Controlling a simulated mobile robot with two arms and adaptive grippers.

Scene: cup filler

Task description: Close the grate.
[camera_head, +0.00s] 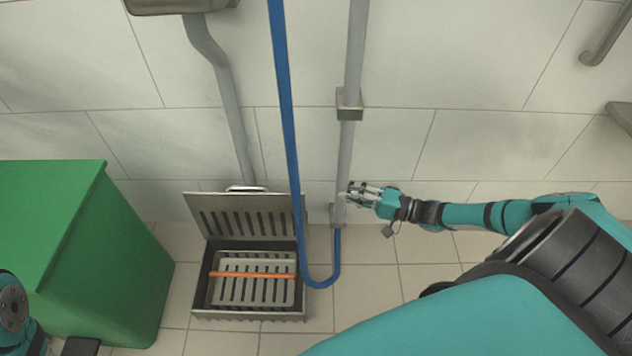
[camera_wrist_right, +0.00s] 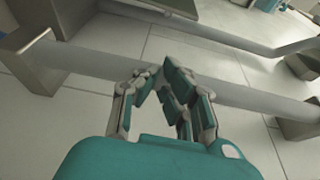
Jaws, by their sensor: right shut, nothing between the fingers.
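The grate (camera_head: 248,214) is a slotted grey metal lid with a handle on its top edge. It stands raised at the back of a square metal floor drain box (camera_head: 248,316). Inside the box lies a slotted grey basket (camera_head: 240,290) with an orange bar (camera_head: 251,275) across it. My right gripper (camera_head: 354,193) is right of the grate, apart from it, by a vertical grey pipe (camera_head: 350,130). In the right wrist view its fingers (camera_wrist_right: 165,75) are shut and empty, with a grey pipe behind them. My left gripper is not in view; only part of that arm shows at bottom left.
A blue hose (camera_head: 287,130) hangs down and loops between the drain box and the grey pipe. A green bin (camera_head: 110,260) stands left of the drain. A bent grey drainpipe (camera_head: 232,110) comes down behind the grate. Tiled floor right of the hose is clear.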

